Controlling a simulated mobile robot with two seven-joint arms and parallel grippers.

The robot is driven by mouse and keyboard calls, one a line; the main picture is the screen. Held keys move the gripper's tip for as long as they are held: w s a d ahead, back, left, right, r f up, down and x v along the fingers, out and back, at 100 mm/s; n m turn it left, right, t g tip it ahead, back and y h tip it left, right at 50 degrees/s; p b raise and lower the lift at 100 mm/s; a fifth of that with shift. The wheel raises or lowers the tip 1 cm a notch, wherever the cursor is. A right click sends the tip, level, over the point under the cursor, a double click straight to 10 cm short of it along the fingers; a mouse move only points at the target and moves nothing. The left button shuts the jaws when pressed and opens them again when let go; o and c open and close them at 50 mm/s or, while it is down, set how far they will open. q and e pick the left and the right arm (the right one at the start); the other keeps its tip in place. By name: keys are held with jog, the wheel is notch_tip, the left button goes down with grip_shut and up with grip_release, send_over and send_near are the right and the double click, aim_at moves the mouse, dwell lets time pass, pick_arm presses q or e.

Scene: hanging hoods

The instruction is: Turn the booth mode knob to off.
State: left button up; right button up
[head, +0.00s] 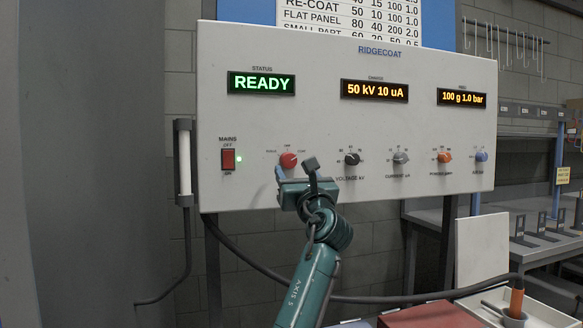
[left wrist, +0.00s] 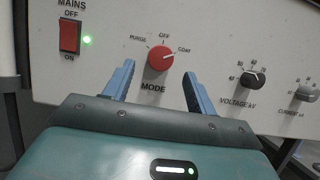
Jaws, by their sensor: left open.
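The mode knob (head: 288,160) is a red round knob on the light grey RIDGECOAT panel (head: 255,125). It also shows in the left wrist view (left wrist: 160,58), with PURGE, OFF and COAT marked around its top. Its white pointer line is turned right, toward COAT. My left gripper (head: 296,169) is open just below and in front of the knob. In the left wrist view, its two blue fingers (left wrist: 158,74) stand apart, left and right of the knob's lower part, and do not appear to touch it. My right gripper is out of view.
The red mains switch (head: 228,159) with a lit green lamp is left of the knob. The black voltage knob (head: 352,159) and several other knobs are to the right. The green display (head: 261,84) reads READY.

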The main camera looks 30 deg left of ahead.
aim_at(290, 163)
pick_arm(q)
jog(key=shift+x, duration=2)
jog(key=shift+c, duration=0.5)
jog(key=c, duration=0.9)
